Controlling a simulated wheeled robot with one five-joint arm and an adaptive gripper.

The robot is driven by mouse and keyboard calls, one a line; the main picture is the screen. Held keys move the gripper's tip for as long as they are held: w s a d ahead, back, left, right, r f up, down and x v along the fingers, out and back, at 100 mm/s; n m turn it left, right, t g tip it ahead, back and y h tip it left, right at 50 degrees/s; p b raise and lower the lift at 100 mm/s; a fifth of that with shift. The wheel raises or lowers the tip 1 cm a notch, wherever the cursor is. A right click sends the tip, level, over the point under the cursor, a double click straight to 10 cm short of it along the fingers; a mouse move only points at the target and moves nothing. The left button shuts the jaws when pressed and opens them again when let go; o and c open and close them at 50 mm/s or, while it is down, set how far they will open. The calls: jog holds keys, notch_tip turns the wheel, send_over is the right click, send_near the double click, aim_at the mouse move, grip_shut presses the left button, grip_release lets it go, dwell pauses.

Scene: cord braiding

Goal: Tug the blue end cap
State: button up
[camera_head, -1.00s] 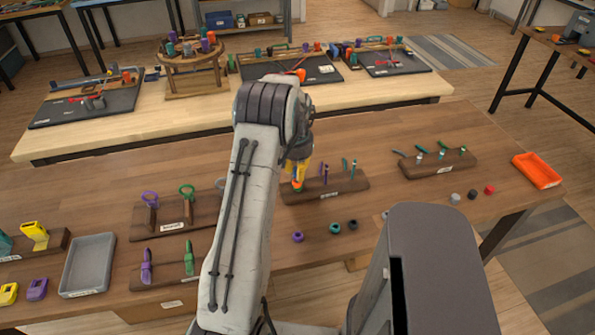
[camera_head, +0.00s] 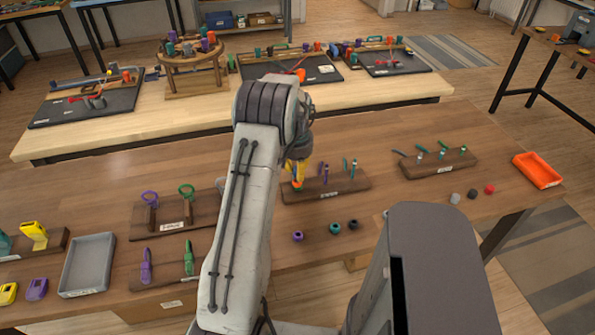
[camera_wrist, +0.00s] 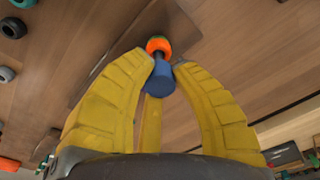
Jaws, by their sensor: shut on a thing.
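The blue end cap (camera_wrist: 159,80) is a small cylinder between the yellow fingertips of my gripper (camera_wrist: 162,68) in the wrist view. My gripper is shut on it. An orange ring (camera_wrist: 158,45) with a dark stem sits just past the cap's far end, over the wooden block. In the head view my gripper (camera_head: 296,178) is at the left end of the middle wooden rack (camera_head: 345,186), and my arm hides part of it. The blue cap itself is too small to make out clearly there.
Thin upright tools (camera_head: 345,165) stand in the same rack, right of my gripper. Purple, teal and dark rings (camera_head: 334,228) lie in front of it. Another rack (camera_head: 435,165) and an orange tray (camera_head: 537,171) are at the right.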

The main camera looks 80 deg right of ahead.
jog(key=o, duration=1.4)
jog(key=shift+c, duration=0.2)
jog(key=shift+a+r+p, duration=0.2)
jog(key=shift+r+p, duration=0.65)
jog(key=shift+r, duration=0.65)
jog(key=shift+a+r+p, duration=0.15)
jog(key=shift+r+p, duration=0.7)
jog(key=shift+r, duration=0.6)
jog(key=a+f+y, duration=0.3)
jog(key=a+f, duration=0.1)
jog(key=a, duration=0.8)
jog(key=w+a+r+n+t, duration=0.1)
jog(key=w+a+r+n, duration=0.5)
jog(key=a, duration=0.7)
jog(key=w+a+r+n+t+h, duration=0.1)
jog(key=w+a+r+n+t, duration=0.1)
jog(key=w+a+r+n, duration=0.5)
jog(key=w+a+r+n+t, duration=0.1)
jog(key=w+a+r+n, duration=0.5)
jog(key=a, duration=1.3)
jog(key=shift+w+a+r+n+h, duration=0.35)
jog(key=shift+w+r, duration=0.3)
jog(key=shift+r, duration=0.5)
